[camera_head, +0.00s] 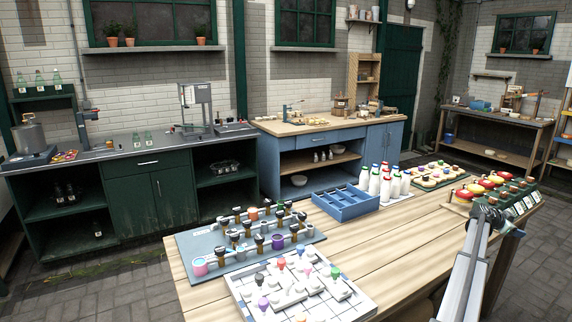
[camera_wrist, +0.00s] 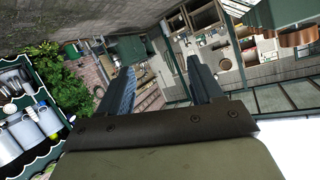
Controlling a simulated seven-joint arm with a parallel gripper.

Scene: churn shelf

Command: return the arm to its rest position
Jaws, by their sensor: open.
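My gripper (camera_wrist: 161,82) shows in the wrist view with its two dark fingers apart and nothing between them. The view past the fingers is tilted, with the room far off. In the head view my arm rises at the lower right, beside the right part of the wooden table (camera_head: 420,228). Its upper end is dark and overlaps the table's right side in the picture. I cannot clearly make out the fingers there.
The table holds a blue divided crate (camera_head: 345,203), white bottles with coloured caps (camera_head: 384,184), a grey board of pots (camera_head: 222,255) and a white tiled board (camera_head: 345,290). Bare wood lies in the middle. A green rack with jugs (camera_wrist: 28,125) is at the left in the wrist view.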

